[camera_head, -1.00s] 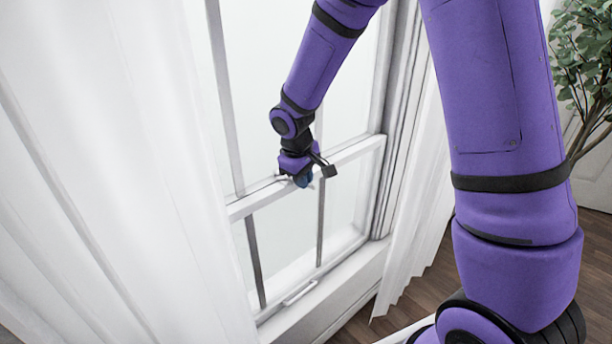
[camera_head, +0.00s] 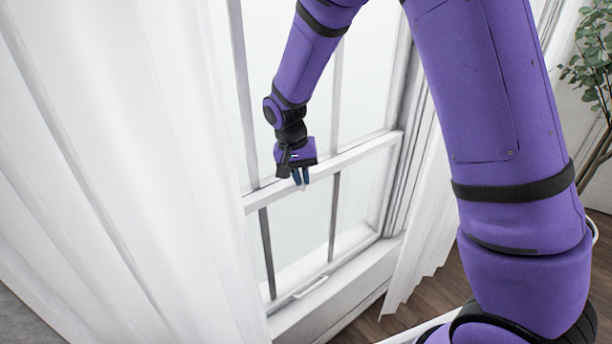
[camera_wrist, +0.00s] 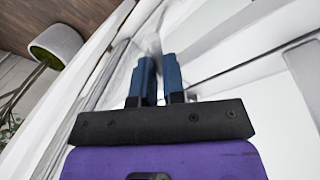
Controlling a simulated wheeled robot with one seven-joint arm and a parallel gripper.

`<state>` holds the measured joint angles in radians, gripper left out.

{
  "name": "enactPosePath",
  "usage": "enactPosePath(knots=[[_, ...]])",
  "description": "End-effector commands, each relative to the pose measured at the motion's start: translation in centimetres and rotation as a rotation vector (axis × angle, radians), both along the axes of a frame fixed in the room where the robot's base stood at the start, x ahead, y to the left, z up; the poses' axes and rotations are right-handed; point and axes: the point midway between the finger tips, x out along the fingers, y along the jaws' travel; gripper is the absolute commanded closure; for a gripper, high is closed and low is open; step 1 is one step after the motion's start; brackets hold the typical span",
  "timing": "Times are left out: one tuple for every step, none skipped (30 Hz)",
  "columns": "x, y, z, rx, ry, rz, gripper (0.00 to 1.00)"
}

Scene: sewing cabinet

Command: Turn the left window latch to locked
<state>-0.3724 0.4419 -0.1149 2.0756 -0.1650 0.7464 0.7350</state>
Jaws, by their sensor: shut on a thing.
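The window's middle rail (camera_head: 350,157) runs across the white sash window. My gripper (camera_head: 301,178) points down at this rail, near its left part. In the wrist view its two blue fingers (camera_wrist: 155,75) are close together, with a narrow gap between them. A small pale grey piece (camera_wrist: 153,45), apparently the left window latch, shows at the fingertips, and the fingers are shut on it. The latch is mostly hidden by the fingers, so I cannot tell its exact angle.
A white curtain (camera_head: 120,170) hangs close on the left, and another curtain (camera_head: 425,210) hangs right of the window. A sash handle (camera_head: 310,287) is on the lower rail. A plant (camera_head: 590,65) stands at the right.

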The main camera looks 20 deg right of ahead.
Motion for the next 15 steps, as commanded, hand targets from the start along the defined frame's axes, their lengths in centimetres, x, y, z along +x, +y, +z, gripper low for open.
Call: enactPosePath(knots=[[0.11,0.12,0.02,0.0,-0.001,-0.021,1.0],[0.13,0.19,0.02,-0.001,-0.002,-0.035,1.0],[0.15,0.27,0.02,0.0,-0.001,-0.051,1.0],[0.16,0.33,0.02,0.0,-0.001,-0.061,1.0],[0.18,0.38,0.03,0.0,-0.001,-0.071,1.0],[0.2,0.42,0.03,0.0,0.0,-0.083,1.0],[0.22,0.46,0.03,0.0,0.0,-0.089,1.0],[0.24,0.49,0.04,0.0,0.0,-0.095,1.0],[0.26,0.51,0.04,0.0,-0.001,-0.102,1.0],[0.27,0.53,0.05,0.0,-0.001,-0.106,1.0],[0.29,0.54,0.04,-0.001,-0.001,-0.11,1.0],[0.3,0.55,0.04,0.0,-0.002,-0.114,1.0],[0.31,0.56,0.05,0.0,-0.002,-0.116,1.0],[0.32,0.56,0.05,0.001,-0.001,-0.118,1.0],[0.32,0.57,0.05,0.0,-0.002,-0.119,1.0]])
